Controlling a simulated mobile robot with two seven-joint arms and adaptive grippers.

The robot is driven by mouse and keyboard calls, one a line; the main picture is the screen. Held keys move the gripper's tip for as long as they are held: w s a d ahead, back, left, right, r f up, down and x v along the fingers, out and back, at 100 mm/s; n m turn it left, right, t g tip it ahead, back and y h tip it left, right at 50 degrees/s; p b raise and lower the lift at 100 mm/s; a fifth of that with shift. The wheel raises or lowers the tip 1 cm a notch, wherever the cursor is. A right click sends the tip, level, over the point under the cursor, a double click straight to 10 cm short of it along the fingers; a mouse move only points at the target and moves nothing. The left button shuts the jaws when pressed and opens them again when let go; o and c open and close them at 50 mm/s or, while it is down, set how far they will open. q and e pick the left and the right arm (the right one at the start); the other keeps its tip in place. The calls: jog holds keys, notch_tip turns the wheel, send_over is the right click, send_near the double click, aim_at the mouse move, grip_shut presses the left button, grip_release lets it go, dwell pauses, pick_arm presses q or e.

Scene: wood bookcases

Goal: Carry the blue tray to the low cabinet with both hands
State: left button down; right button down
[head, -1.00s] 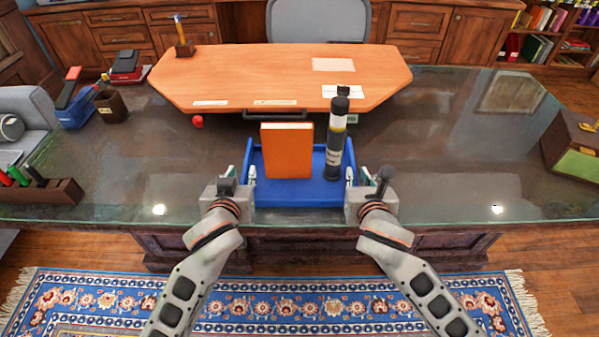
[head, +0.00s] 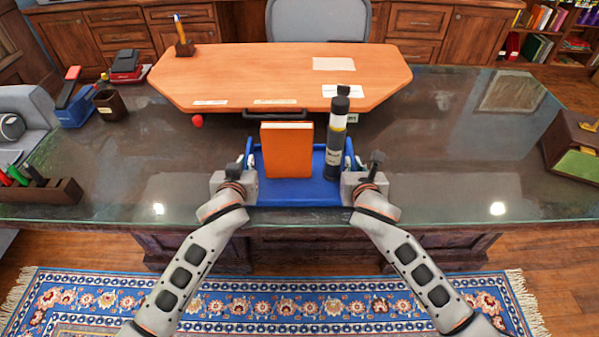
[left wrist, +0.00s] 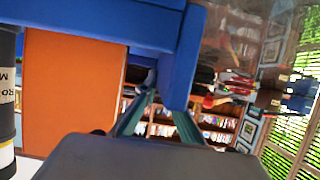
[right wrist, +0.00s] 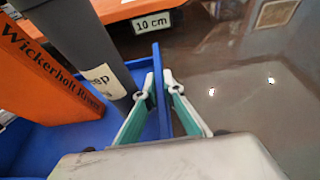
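The blue tray (head: 300,193) sits on the dark glass-topped desk near its front edge. An orange book (head: 287,150) stands upright in it, with a dark bottle (head: 336,140) with a white label to its right. My left gripper (head: 249,163) is at the tray's left wall; in the left wrist view its fingers (left wrist: 163,103) straddle that blue wall and look closed on it. My right gripper (head: 349,165) is at the right wall; in the right wrist view its fingertips (right wrist: 158,85) pinch the wall from both sides.
A pen holder (head: 43,190) stands at left and a box (head: 575,145) at right. Glass is clear on both sides of the tray. A patterned rug (head: 300,300) lies in front.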

pick_arm(q)
jog(key=shift+r, duration=0.2)
pick_arm(e)
jog(key=shift+r, duration=0.1)
